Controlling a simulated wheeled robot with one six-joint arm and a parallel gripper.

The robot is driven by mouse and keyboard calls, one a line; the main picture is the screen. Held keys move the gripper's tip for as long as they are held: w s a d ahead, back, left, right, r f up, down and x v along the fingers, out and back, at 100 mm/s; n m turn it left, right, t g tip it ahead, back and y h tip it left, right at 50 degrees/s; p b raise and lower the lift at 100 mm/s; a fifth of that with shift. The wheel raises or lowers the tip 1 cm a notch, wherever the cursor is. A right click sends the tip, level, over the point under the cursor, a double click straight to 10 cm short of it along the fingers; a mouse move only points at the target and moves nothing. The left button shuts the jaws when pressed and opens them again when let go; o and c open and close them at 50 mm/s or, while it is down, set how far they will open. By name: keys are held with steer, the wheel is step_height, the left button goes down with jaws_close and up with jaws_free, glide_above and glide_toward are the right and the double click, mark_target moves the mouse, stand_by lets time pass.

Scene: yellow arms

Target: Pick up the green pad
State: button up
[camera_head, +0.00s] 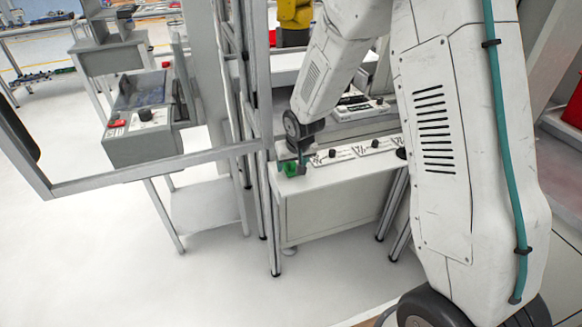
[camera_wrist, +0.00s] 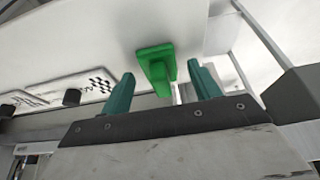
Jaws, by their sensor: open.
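The green pad (camera_wrist: 155,62) shows in the wrist view as a bright green block with a narrower part hanging toward my gripper. It sits on the white surface of the bench. My gripper (camera_wrist: 164,84) has two dark teal fingers set apart, one on each side of the pad's narrow part in the picture. I cannot tell whether either finger touches it. In the head view the pad (camera_head: 291,169) is a small green patch at the left end of the white bench top, partly hidden by my gripper (camera_head: 302,166).
The white bench (camera_head: 335,205) carries black knobs (camera_head: 332,153) and checkered labels along its front. A grey metal frame post (camera_head: 262,90) stands close to the left of my gripper. A grey control console (camera_head: 145,125) is further left, over open floor.

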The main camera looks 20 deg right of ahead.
mark_target(293, 164)
steer(key=shift+w+f, duration=0.1)
steer(key=shift+f, duration=0.05)
steer(key=c, duration=1)
steer(key=shift+o, duration=0.2)
steer(key=shift+r, duration=0.55)
steer(key=v, duration=0.2)
steer(key=shift+r, duration=0.35)
steer(key=s+a+r, duration=0.1)
steer(key=s, duration=1.4)
steer(key=shift+s+a+r, duration=0.15)
steer(key=shift+s+a, duration=0.05)
steer(key=shift+a, duration=0.15)
